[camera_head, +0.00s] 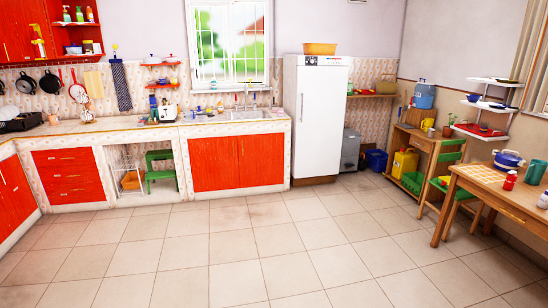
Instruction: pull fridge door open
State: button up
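A tall white fridge (322,120) stands against the back wall, right of the sink counter. Its single front door (325,110) looks shut. A slim vertical handle (302,108) runs along the left side of the door. My gripper and arm are not in view.
The tiled floor (210,255) in front of the fridge is clear. The red-doored sink counter (238,160) adjoins the fridge on the left. A grey bin (350,150) and a blue crate (376,160) stand at its right. A wooden table (505,195) stands at the right.

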aim_at(321, 95)
jog(key=i, duration=5.6)
jog(key=i+u, duration=0.1)
jog(key=i, duration=0.45)
jog(key=i+l+u, duration=0.1)
jog(key=i, duration=0.4)
jog(key=i+l+u, duration=0.1)
jog(key=i, duration=0.45)
